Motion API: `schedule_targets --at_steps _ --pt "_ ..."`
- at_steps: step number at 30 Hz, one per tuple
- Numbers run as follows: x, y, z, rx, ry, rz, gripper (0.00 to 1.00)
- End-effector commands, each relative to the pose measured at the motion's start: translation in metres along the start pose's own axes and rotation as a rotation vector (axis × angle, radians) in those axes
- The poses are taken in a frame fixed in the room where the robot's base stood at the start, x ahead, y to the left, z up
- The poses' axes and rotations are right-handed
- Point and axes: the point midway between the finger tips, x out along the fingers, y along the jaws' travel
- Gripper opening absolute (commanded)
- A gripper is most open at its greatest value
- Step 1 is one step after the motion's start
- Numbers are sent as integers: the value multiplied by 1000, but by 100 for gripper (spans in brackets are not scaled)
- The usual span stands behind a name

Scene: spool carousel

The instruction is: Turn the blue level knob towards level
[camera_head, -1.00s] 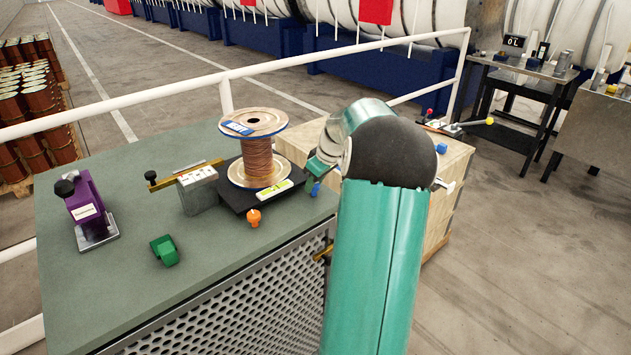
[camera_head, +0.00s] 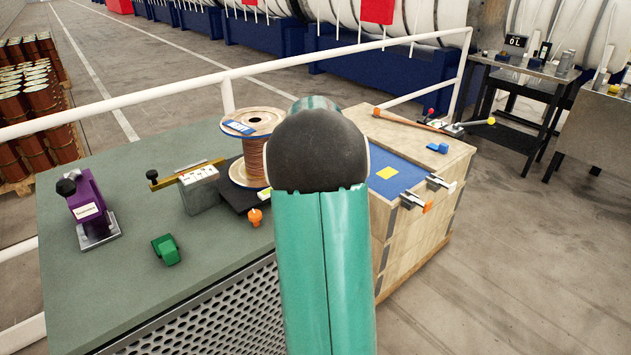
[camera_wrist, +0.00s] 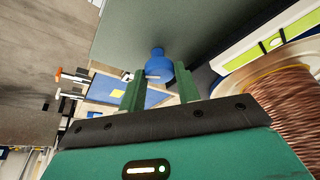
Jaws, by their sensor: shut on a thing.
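The blue level knob (camera_wrist: 158,66) shows in the wrist view at the tips of my gripper (camera_wrist: 160,78). My gripper's two green fingers stand on either side of the knob and are shut on it. In the head view, my arm hides the knob and my gripper. The spirit level (camera_wrist: 262,44), with its yellow-green vial, lies to the right of the knob in the wrist view. An orange knob (camera_head: 255,217) stands in front of the dark platform (camera_head: 229,190) in the head view. Whether the platform is level cannot be told.
The copper-wire spool (camera_head: 251,160) stands on the platform, partly behind my arm. A grey block (camera_head: 200,196), a green object (camera_head: 166,250) and a purple device (camera_head: 89,208) are on the bench (camera_head: 125,290). A wooden crate (camera_head: 412,245) stands to the right.

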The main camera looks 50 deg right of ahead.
Motion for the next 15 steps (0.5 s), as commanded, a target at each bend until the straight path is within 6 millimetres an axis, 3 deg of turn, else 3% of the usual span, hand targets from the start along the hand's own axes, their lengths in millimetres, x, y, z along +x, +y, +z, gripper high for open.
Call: schedule_targets --at_steps 15 --pt "0 -2 0 178 -2 73 10"
